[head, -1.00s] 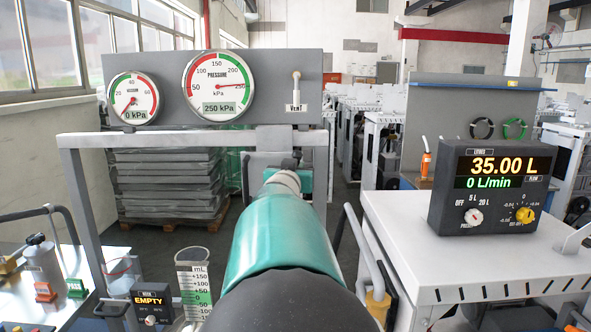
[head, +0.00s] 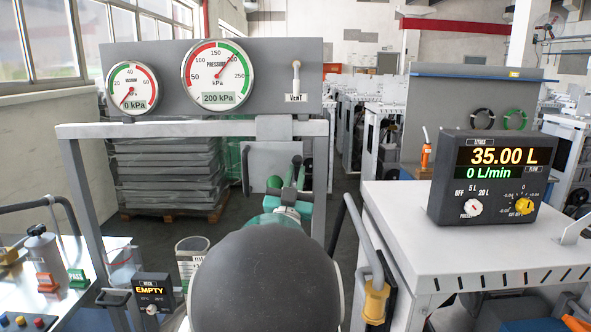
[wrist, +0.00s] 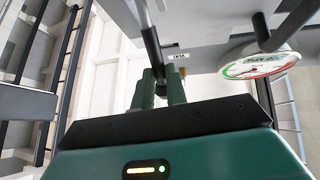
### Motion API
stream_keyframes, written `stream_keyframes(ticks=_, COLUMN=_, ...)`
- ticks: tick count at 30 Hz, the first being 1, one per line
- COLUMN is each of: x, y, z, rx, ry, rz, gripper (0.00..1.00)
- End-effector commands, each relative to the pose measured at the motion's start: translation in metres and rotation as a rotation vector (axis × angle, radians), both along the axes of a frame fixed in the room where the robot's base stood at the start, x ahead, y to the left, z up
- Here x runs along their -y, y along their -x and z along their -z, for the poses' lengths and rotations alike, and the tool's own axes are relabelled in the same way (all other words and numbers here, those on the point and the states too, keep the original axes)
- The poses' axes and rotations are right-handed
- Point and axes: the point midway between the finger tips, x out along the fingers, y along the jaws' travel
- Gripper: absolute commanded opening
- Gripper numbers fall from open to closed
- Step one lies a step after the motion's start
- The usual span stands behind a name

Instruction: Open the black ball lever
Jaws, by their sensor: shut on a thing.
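My gripper (head: 286,182) is in front of the grey frame, below its crossbar. In the wrist view its two green fingers (wrist: 160,87) are shut on the black ball lever (wrist: 153,50), whose dark rod runs up from between them. The ball end is hidden by the fingers. In the head view, a small dark part of the lever (head: 297,164) shows at the fingertips, and my arm hides what is below.
The pressure gauge (head: 218,76) reads 200 kPa and the vacuum gauge (head: 132,88) 0 kPa. A vent toggle (head: 296,76) stands upright on the panel. A litre display box (head: 487,180) stands at right. A yellow-based handle (head: 375,300) is right of my arm.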

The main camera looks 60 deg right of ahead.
Motion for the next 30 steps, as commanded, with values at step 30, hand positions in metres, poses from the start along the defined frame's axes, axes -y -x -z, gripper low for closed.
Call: stream_keyframes(ticks=30, x=-0.0063, y=0.0041, z=0.0139, rx=0.077, ry=0.150, rz=0.002, gripper=0.36)
